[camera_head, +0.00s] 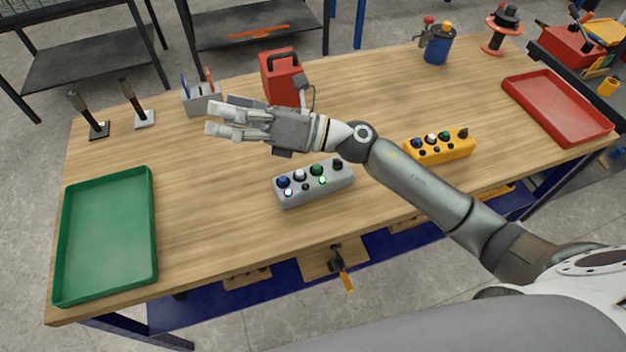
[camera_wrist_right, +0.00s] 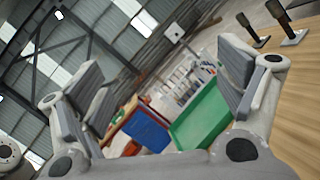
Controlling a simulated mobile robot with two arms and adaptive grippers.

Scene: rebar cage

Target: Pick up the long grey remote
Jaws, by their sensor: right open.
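The long grey remote (camera_head: 314,184) is a grey box with several coloured knobs and buttons on top. It lies on the wooden table in front of my right arm in the head view. My right gripper (camera_head: 222,117) is open and empty, above the table, to the left of and farther back than the remote. Its spread fingers also show in the right wrist view (camera_wrist_right: 165,85), where the remote is not seen. My left gripper is not in view.
A yellow control box (camera_head: 440,147) is right of the remote. A green tray (camera_head: 107,236) is at the left, a red tray (camera_head: 558,107) at the right. A red case (camera_head: 281,80) stands behind my gripper. The table between the green tray and the remote is clear.

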